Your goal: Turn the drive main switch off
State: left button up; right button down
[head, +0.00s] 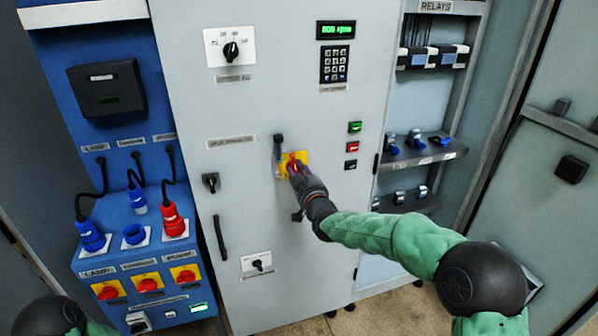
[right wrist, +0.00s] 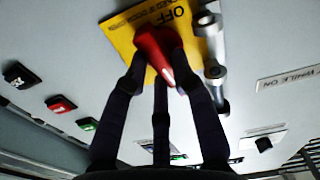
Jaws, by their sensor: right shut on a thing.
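The main switch has a red handle (head: 292,159) on a yellow plate (head: 304,157), on the front of the grey cabinet door (head: 240,110). In the right wrist view the red handle (right wrist: 152,45) stands on the yellow plate (right wrist: 122,38), which bears the word OFF, seen upside down. My right gripper (head: 294,170) reaches in from the right and covers part of the handle. In the right wrist view its dark fingers (right wrist: 160,78) are shut on the handle from both sides. My left gripper is not in view.
A metal bar fitting (right wrist: 212,55) stands right beside the switch plate. Green, red and black buttons (head: 352,147) are to its right. A door handle (head: 219,238), a small rotary switch (head: 257,264) and a blue panel (head: 130,230) with plugs are lower or to the left.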

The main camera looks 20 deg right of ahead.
jog(key=n+p, duration=0.1)
jog(key=n, duration=0.3)
jog(key=shift+a, duration=0.15)
jog(key=n+p, duration=0.1)
jog(key=n, duration=0.3)
jog(key=shift+a, duration=0.15)
jog(key=n+p, duration=0.1)
jog(key=n, duration=0.2)
jog(key=shift+a+n, duration=0.1)
jog(key=shift+n, duration=0.3)
jog(key=shift+a+f+n+p, duration=0.15)
jog(key=shift+n+p, duration=0.4)
jog(key=shift+n, duration=1.45)
jog(key=c, duration=1)
grip_release()
jog(key=shift+s, duration=0.1)
